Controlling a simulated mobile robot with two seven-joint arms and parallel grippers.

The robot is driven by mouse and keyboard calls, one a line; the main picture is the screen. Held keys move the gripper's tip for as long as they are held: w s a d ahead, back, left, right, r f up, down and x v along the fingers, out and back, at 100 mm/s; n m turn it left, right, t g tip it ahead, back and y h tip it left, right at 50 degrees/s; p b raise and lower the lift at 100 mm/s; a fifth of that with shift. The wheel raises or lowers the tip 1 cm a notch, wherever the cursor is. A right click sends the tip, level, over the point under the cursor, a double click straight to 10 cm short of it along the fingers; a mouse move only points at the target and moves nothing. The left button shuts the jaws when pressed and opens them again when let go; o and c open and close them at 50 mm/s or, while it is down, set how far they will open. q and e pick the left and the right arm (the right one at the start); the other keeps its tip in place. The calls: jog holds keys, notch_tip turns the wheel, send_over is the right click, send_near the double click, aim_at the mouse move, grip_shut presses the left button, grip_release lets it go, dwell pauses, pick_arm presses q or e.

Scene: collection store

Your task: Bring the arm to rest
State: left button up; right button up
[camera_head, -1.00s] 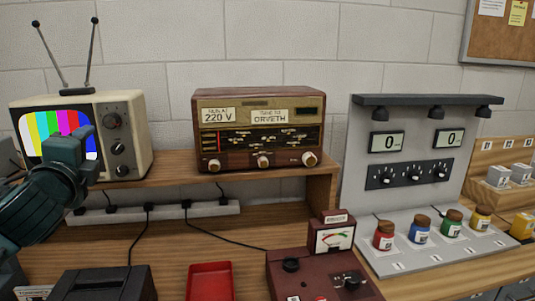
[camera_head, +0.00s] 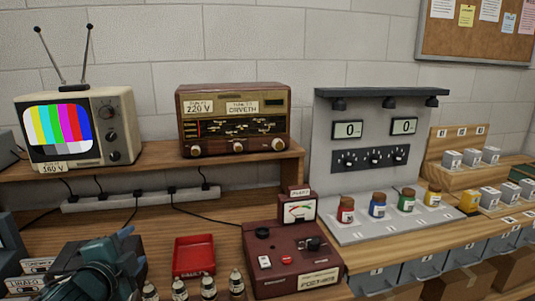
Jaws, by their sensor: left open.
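My left gripper (camera_head: 122,257) is a dark teal hand at the lower left of the head view, low over the bench in front of a dark boxy device (camera_head: 75,257). It is open, and I see nothing held in it. Its arm enters from the bottom left corner. It hides much of the dark device, and I cannot tell whether it touches it. My right gripper is out of view.
A television (camera_head: 80,128) and a radio (camera_head: 234,120) stand on the wooden shelf (camera_head: 158,158). A red tray (camera_head: 193,256), several small bulbs or valves (camera_head: 208,287) and a maroon meter box (camera_head: 290,252) are right of the gripper. A grey panel (camera_head: 365,118) with coloured jars stands further right.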

pick_arm(q)
jog(key=s+d+f+n+g+h, duration=0.1)
jog(key=s+d+f+n, duration=0.3)
jog(key=f, duration=0.5)
jog(key=s+d+f+n+g+h, duration=0.15)
jog(key=s+d+f, duration=0.3)
jog(key=f, duration=0.45)
jog(key=s+d+f+n+g, duration=0.1)
jog(key=s+d+f+n, duration=0.1)
jog(key=s+f, duration=0.3)
jog(key=s+d+f+n+g, duration=0.1)
jog(key=s+f+n, duration=0.3)
jog(key=s, duration=0.5)
jog(key=shift+s+d+f+h, duration=0.35)
jog(key=shift+d+f+h, duration=0.1)
jog(key=shift+d+f, duration=0.25)
